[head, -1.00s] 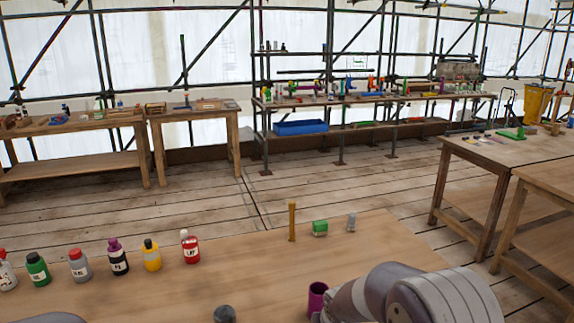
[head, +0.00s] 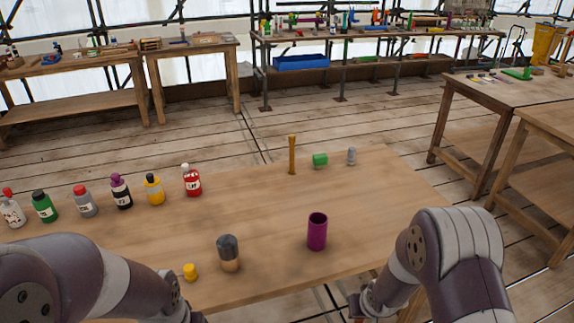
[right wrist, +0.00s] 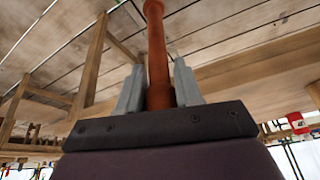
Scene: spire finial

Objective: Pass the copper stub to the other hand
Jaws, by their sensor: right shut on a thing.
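The copper stub (right wrist: 157,45) is a reddish-brown rod in the right wrist view. My right gripper (right wrist: 158,90) is shut on it, with one grey finger on each side. In the head view my right forearm comes down at the lower right, beyond the table's front edge, and the stub does not show there. My left arm reaches in at the lower left, but its fingers lie below the picture.
The wooden table (head: 270,215) carries a purple cup (head: 317,232), a dark-topped cylinder (head: 228,252), a small yellow piece (head: 190,272) and a row of bottles (head: 120,192). The table's middle is clear.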

